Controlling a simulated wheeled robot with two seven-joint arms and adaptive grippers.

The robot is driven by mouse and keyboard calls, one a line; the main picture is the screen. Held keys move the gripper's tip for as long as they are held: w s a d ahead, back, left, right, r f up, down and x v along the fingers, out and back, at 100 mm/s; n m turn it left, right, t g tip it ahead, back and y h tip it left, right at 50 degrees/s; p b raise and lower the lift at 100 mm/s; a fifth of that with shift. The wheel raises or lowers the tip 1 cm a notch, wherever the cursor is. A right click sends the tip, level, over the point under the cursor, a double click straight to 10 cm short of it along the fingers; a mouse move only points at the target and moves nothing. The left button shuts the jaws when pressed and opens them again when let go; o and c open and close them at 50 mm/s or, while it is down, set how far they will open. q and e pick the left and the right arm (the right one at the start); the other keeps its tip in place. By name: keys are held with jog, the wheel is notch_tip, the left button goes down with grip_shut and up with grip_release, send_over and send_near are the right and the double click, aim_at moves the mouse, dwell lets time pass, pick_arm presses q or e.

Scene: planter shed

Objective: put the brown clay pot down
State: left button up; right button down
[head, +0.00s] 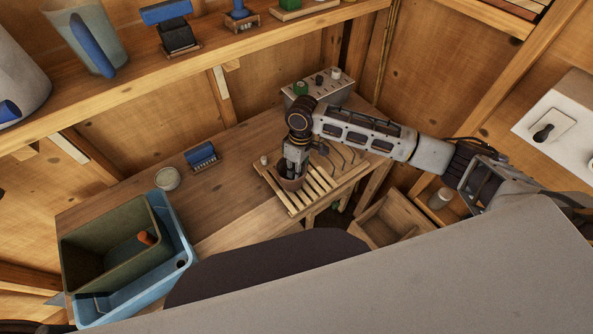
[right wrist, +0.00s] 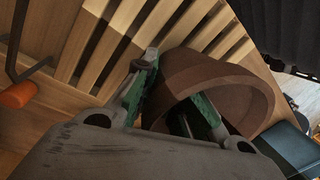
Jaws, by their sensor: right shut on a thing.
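The brown clay pot (head: 291,183) is at the slatted wooden rack (head: 325,183) on the bench. My right gripper (head: 292,170) comes down over it and is shut on its wall. In the right wrist view the pot (right wrist: 258,98) shows its open mouth, tilted in the picture. One finger of the gripper (right wrist: 172,100) is inside the mouth and the other outside the wall. The rack slats (right wrist: 122,38) lie behind the pot. I cannot tell whether its base touches them. My left gripper is not in view.
A small white pot (head: 262,160) stands by the rack's left corner. A grey box with knobs (head: 325,88) stands behind. A blue block (head: 202,157), a pale jar (head: 167,178) and a blue tub (head: 178,238) are further left. Bench between is clear.

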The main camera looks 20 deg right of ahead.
jog(key=shift+f, duration=0.1)
dwell(0.3)
jog(key=c, duration=1.5)
grip_release()
jog(key=shift+o, duration=0.2)
notch_tip(320, 180, up, 12)
jog(key=w+d, duration=0.1)
jog(key=shift+d, duration=0.1)
